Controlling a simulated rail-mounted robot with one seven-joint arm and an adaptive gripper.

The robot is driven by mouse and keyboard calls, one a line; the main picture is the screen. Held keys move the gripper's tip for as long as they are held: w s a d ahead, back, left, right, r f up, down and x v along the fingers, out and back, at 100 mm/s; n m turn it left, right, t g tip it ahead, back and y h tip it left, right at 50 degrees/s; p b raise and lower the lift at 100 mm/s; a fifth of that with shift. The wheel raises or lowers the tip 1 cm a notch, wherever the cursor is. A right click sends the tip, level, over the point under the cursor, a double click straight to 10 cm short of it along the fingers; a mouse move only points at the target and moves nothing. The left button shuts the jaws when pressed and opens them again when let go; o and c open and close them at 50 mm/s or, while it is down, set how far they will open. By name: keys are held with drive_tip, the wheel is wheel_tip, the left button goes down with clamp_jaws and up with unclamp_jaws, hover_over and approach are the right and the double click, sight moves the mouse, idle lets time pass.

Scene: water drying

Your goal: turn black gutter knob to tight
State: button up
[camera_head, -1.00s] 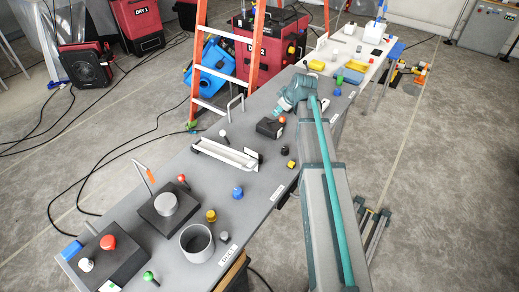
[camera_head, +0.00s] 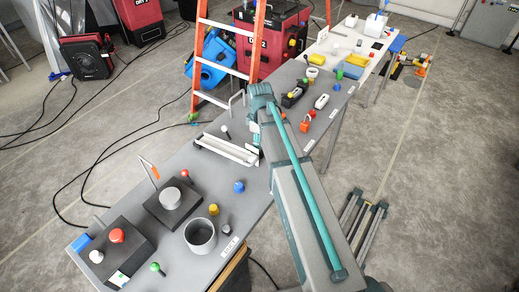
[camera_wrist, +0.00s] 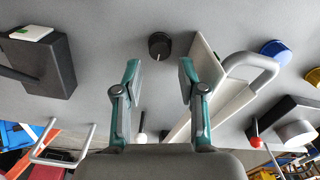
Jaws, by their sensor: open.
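In the wrist view a round black knob (camera_wrist: 159,46) with a pale pointer line is on the grey bench top. My gripper (camera_wrist: 160,68) is open, its two fingers apart, with the knob centred just beyond the gap between the fingertips. No contact with the knob shows. A white gutter-like channel (camera_wrist: 208,100) lies just right of the knob; in the head view it is the long white tray (camera_head: 225,149) on the bench. In the head view my arm hides the knob and most of the gripper.
A blue knob (camera_wrist: 275,47) and a grey handle (camera_wrist: 252,66) are to the right in the wrist view. A black box (camera_wrist: 45,65) is at left. In the head view the bench (camera_head: 262,205) holds several more knobs, and an orange ladder (camera_head: 197,60) stands behind it.

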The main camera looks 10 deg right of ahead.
drive_tip(key=shift+f+p, duration=0.7)
drive_tip(key=shift+f, duration=2.1)
clamp_jaws()
